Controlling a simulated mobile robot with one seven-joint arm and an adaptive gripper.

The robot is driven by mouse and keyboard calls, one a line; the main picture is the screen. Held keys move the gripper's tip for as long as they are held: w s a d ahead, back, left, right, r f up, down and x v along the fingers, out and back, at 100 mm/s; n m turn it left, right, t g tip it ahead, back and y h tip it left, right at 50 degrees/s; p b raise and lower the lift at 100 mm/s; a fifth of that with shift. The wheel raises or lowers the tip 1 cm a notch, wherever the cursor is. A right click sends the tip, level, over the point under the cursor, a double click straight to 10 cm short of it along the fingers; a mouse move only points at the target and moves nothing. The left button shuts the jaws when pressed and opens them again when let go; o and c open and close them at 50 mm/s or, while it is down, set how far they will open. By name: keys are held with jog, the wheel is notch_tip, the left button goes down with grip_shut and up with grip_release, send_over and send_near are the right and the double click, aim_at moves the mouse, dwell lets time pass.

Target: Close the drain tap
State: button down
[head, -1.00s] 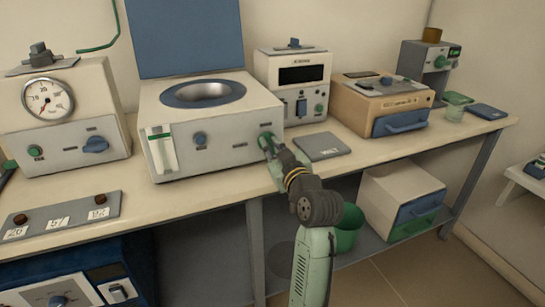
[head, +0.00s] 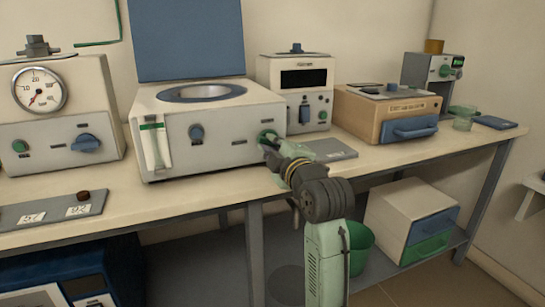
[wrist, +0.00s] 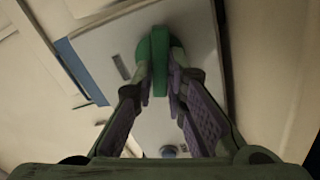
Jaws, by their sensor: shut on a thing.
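The drain tap is a green handle (head: 268,136) low on the right of the white bath's front panel. In the wrist view the green handle (wrist: 160,60) is a flat bar running up and down the picture, in front of a round green base. My gripper (head: 272,152) is at the tap. In the wrist view the two fingers of my gripper (wrist: 161,82) are shut on the handle, one on each side. In the head view my gripper hides part of the tap.
The white bath (head: 220,155) has an open blue lid (head: 186,38) and a blue knob (head: 196,133). A grey pad (head: 330,149) lies on the bench right of my gripper. A tan box (head: 385,115) stands farther right. A green bin (head: 358,248) is below.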

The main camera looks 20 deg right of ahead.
jog(key=n+b, duration=0.2)
jog(key=n, duration=0.1)
jog(key=shift+f+b, duration=0.15)
jog(key=shift+b, duration=0.15)
jog(key=shift+n, duration=0.5)
jog(key=c, duration=1.6)
grip_release()
jog(key=s, duration=1.2)
jog(key=shift+d, duration=0.2)
jog(key=shift+w+a, duration=0.1)
